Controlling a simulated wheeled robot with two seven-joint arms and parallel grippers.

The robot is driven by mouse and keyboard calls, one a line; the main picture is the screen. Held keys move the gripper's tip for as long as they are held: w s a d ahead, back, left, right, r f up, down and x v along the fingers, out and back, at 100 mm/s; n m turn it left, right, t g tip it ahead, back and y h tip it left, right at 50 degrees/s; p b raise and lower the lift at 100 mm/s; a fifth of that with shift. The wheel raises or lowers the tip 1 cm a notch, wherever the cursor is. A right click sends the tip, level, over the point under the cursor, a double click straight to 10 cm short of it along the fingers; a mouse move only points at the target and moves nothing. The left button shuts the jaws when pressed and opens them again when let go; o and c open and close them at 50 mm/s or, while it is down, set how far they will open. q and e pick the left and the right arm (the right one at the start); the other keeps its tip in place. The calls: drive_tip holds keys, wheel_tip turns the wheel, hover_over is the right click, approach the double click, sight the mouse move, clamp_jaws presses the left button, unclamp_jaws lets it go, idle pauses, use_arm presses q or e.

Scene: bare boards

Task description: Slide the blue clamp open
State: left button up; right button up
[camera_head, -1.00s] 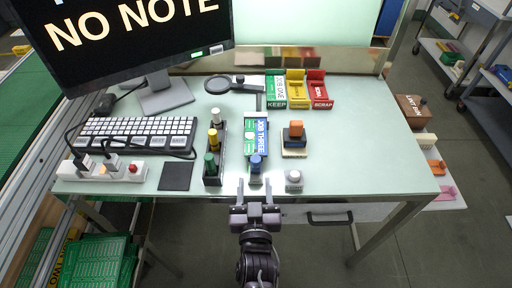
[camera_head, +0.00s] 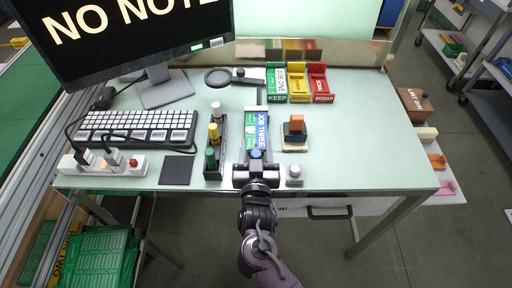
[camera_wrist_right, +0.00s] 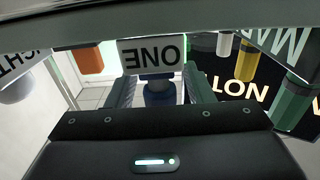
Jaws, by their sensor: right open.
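The blue clamp (camera_head: 257,153) is a round blue knob at the near end of the job fixture, below a green-and-white board (camera_head: 250,125) and a blue JOB THREE label. In the right wrist view the blue clamp (camera_wrist_right: 160,94) stands between the two dark fingers. My right gripper (camera_head: 256,158) reaches in from the table's front edge, open, with a finger on each side of the knob. Whether a finger touches it I cannot tell. In the right wrist view the gripper (camera_wrist_right: 160,88) partly hides the knob's lower part. My left gripper is not in view.
A rack with green, yellow and white handles (camera_head: 213,165) stands close left of the gripper. A small grey-white knob (camera_head: 294,172) and an orange-topped block (camera_head: 295,128) are close right. KEEP and SCRAP bins (camera_head: 322,84) are at the back. The table's right side is clear.

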clamp_jaws()
drive_tip(key=shift+s+r+p, duration=0.1)
drive_tip(key=shift+s+p, duration=0.85)
drive_tip(key=shift+s, duration=0.65)
drive_tip(key=shift+w+f, duration=0.15)
drive_tip(key=shift+f, duration=0.05)
drive_tip(key=shift+c, duration=1.9)
unclamp_jaws()
drive_tip(key=o, duration=0.4)
drive_tip(key=shift+s+r, duration=0.1)
drive_tip(key=shift+s, duration=0.1)
drive_tip(key=shift+s, duration=0.3)
drive_tip(key=s+b, duration=0.1)
drive_tip(key=s, duration=0.6)
drive_tip(key=shift+s, duration=0.1)
